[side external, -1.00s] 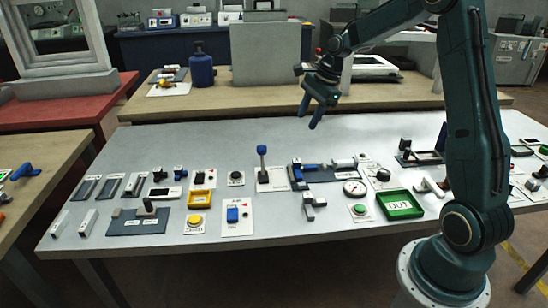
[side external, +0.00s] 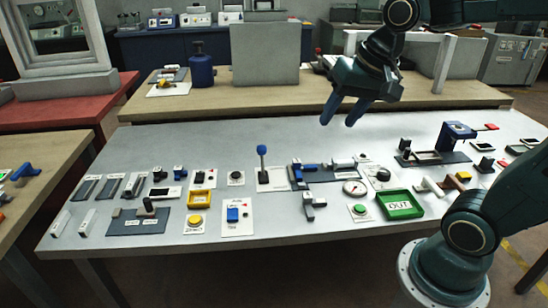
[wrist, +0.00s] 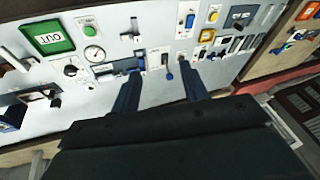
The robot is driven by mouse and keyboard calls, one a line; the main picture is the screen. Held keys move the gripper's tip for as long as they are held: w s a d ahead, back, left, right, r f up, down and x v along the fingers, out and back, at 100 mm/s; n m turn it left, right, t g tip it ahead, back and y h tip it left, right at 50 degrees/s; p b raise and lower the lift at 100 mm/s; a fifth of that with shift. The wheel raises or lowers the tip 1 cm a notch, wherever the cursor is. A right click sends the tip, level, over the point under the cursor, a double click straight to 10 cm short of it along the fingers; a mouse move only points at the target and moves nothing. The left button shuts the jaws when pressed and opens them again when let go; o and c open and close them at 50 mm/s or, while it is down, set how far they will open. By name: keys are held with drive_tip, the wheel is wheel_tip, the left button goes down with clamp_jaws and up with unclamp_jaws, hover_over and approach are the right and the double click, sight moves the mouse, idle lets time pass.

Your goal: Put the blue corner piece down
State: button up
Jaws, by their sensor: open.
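My gripper (side external: 340,117) is open, high above the back of the grey table, with nothing visible between its fingers. In the wrist view its two fingers (wrist: 158,72) stand apart, with only the table far beyond. I cannot tell for sure which blue thing is the corner piece. A blue block-like piece (side external: 458,131) stands at the right beside a dark frame fixture (side external: 435,158), apart from my gripper; blue also shows at the left edge of the wrist view (wrist: 12,116). A small blue part (side external: 180,173) sits at the table's left.
A green OUT tray (side external: 400,205), a yellow tray (side external: 199,199), a gauge (side external: 354,188) and an upright blue-knobbed lever (side external: 262,152) stand on the table (side external: 330,250). A tall grey panel (side external: 266,54) and a blue bottle (side external: 201,66) stand behind. The table's back middle is clear.

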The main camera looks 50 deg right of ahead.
drive_tip(key=s+a+f+n+t, duration=0.1)
drive_tip(key=s+a+n, duration=0.1)
drive_tip(key=s+n, duration=0.4)
drive_tip(key=s, duration=0.3)
drive_tip(key=shift+s+a+f+n, duration=0.15)
drive_tip(key=shift+s+f+n, duration=0.1)
drive_tip(key=shift+n, duration=0.15)
